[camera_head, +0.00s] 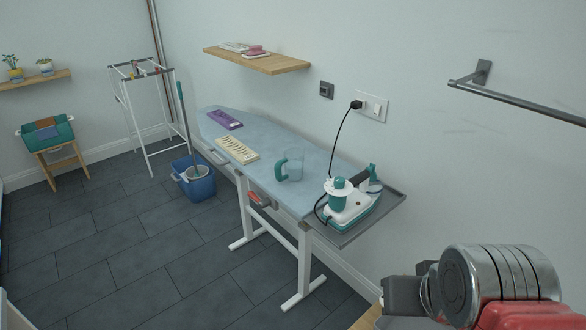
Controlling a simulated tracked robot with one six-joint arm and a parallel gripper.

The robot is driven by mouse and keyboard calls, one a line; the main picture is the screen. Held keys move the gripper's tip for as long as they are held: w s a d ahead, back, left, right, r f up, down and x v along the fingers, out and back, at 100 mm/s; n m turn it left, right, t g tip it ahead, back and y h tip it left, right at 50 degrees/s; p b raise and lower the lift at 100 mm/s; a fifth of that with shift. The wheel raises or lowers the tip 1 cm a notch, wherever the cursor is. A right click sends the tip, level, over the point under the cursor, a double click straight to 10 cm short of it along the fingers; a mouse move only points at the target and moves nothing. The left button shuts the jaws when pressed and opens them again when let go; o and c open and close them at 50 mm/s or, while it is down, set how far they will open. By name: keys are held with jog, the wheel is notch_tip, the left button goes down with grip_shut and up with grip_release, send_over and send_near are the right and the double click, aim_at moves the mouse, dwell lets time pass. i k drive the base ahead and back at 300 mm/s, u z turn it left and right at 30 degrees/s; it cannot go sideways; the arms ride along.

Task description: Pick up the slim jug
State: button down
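A see-through jug with a teal handle (291,165) stands upright on the blue ironing board (262,143), near its front edge. It is the only jug I can make out, and its handle points left. Part of my arm, with shiny metal and red sections, fills the lower right corner. A dark grey block at its left end may be my gripper (404,296). It is far from the jug, near the camera. I cannot make out its fingertips or anything held in it.
A teal and white iron (352,204) sits on a grey tray (384,220) right of the jug, its cord running up to a socket. A cream packet (238,150) and purple packet (225,120) lie further left. A blue mop bucket (194,181) stands on the floor. Dark floor lies open in front.

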aim_at(289, 168)
jog(key=k, duration=0.5)
jog(key=u, duration=1.35)
jog(key=i, duration=1.65)
